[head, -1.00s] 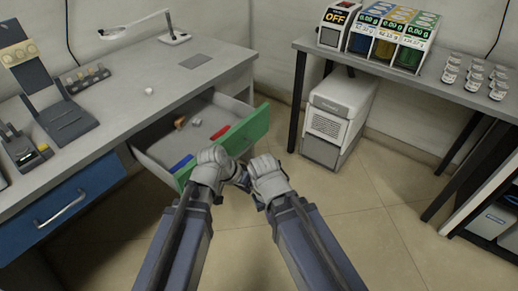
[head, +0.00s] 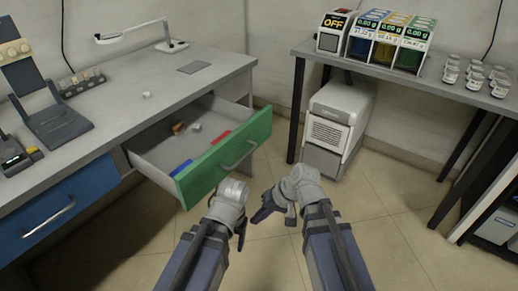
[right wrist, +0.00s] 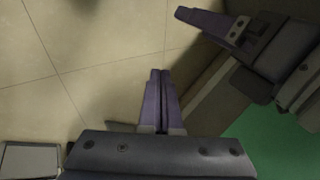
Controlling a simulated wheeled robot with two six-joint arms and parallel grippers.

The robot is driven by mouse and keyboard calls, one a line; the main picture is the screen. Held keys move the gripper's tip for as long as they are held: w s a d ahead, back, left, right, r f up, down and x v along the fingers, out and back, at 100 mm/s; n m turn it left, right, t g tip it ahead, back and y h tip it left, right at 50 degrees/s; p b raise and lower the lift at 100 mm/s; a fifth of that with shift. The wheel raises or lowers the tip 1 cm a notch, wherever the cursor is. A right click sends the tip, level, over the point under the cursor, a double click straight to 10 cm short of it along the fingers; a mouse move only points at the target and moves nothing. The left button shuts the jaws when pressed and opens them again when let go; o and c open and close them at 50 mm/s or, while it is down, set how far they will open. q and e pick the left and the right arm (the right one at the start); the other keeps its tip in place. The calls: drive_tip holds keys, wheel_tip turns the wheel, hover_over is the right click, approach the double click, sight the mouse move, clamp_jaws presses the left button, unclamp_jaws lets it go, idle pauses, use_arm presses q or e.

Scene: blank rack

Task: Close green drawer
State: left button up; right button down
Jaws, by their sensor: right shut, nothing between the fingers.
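The drawer holds red (head: 220,137) and blue (head: 181,167) pieces and a few small items. A shut blue drawer (head: 62,206) is to the left. A white machine (head: 338,128) stands under the right table (head: 440,98). The floor between is clear.

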drive_tip(key=w+d+r+m+t+y+b, duration=0.6)
drive_tip(key=w+d+r+m+t+y, duration=0.3)
drive_tip(key=w+d+r, duration=0.35)
drive_tip(key=shift+n+t+h, duration=0.5)
drive_tip(key=shift+t+h, duration=0.1)
drive_tip(key=shift+t, duration=0.1)
drive_tip(key=x, duration=1.4)
drive_tip(key=shift+f, duration=0.3)
approach(203, 127)
drive_tip(key=w+a+r, duration=0.1)
drive_tip(key=w+a, duration=0.1)
drive_tip(key=w+a+r, duration=0.2)
drive_tip(key=a, duration=0.1)
drive_tip(key=w+a+r, duration=0.1)
drive_tip(key=a, duration=0.1)
drive_tip(key=shift+w+a+r, duration=0.25)
drive_tip(key=shift+w+r, duration=0.15)
drive_tip(key=shift+w+a, duration=0.15)
drive_tip(key=shift+w+a+r, duration=0.1)
